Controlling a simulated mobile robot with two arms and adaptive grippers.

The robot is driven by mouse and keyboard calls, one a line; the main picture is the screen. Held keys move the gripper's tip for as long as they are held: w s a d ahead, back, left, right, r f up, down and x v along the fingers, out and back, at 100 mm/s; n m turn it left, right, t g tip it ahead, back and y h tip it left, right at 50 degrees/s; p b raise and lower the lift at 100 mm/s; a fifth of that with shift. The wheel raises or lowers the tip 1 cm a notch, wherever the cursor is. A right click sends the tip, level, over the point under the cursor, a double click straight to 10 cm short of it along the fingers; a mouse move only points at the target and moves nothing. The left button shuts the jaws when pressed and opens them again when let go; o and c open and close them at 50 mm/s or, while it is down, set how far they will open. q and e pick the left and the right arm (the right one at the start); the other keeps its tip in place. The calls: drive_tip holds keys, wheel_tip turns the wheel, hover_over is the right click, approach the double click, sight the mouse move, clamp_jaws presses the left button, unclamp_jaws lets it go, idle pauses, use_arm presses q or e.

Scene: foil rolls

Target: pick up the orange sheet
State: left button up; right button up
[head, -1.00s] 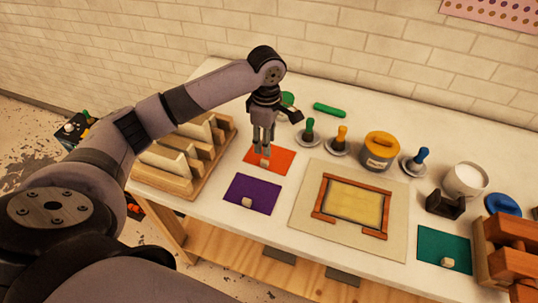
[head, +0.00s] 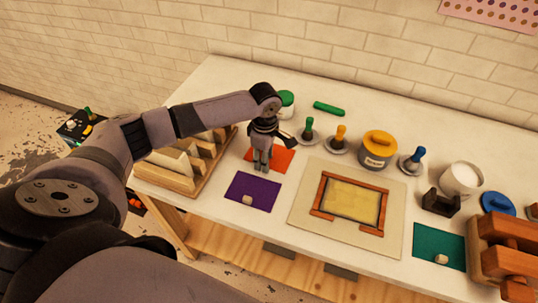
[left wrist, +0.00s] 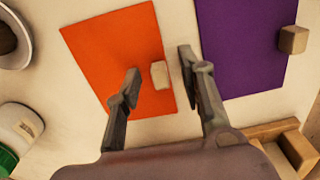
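The orange sheet (head: 284,161) lies flat on the table, partly hidden behind my left gripper (head: 260,167) in the head view. In the left wrist view, the orange sheet (left wrist: 112,45) has a small beige block (left wrist: 159,75) on it near one edge. My left gripper (left wrist: 159,66) is open, with its fingers on either side of this block and a gap showing on both sides. The block is hidden in the head view. I cannot tell how far the fingertips are above the sheet. My right gripper is not in view.
A purple sheet (head: 250,187) with its own beige block (head: 247,199) lies close by. A wooden rack (head: 176,182) stands to the left. Green- and orange-handled tools, a yellow-lidded pot (head: 378,150) and a framed board (head: 302,197) are to the right.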

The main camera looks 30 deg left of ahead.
use_arm(q)
drive_tip(key=c, duration=0.4)
clamp_jaws()
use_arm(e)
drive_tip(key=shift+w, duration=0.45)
use_arm(q)
drive_tip(key=shift+r, duration=0.1)
